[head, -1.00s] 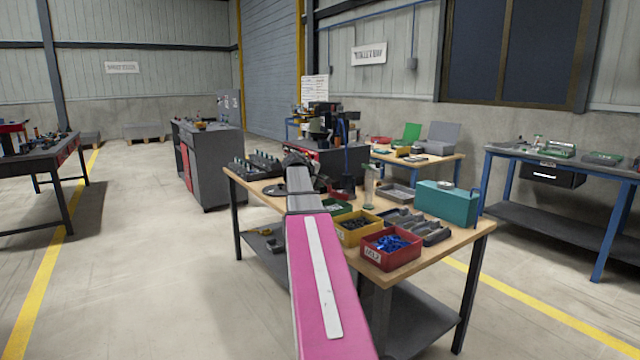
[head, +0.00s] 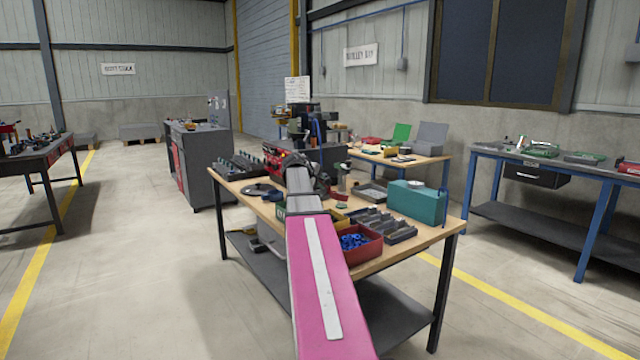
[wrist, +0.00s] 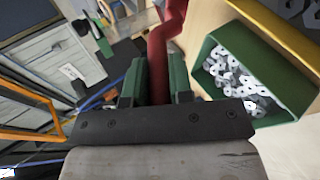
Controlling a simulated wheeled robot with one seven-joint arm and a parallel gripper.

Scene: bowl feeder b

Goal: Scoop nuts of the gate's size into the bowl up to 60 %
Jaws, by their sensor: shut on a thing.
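In the wrist view my gripper (wrist: 157,82) is shut on a red handle (wrist: 160,50) that stands between its green finger pads. What the handle ends in cannot be made out. A green bin (wrist: 212,48) with many loose pale grey nuts (wrist: 238,80) lies to the right of the fingers, apart from them. In the head view my arm hides most of the gripper and the green bin. A red bin of blue nuts (head: 355,241) stands at the table's near edge, with part of a yellow bin (head: 338,219) behind it. I cannot pick out the bowl or gate surely.
The wooden worktable (head: 400,243) also carries a grey divided tray (head: 384,222), a teal box (head: 418,201), a shallow grey tray (head: 371,193) and a dark disc (head: 260,190). A dark machine (head: 300,155) stands behind. Floor left of the table is clear.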

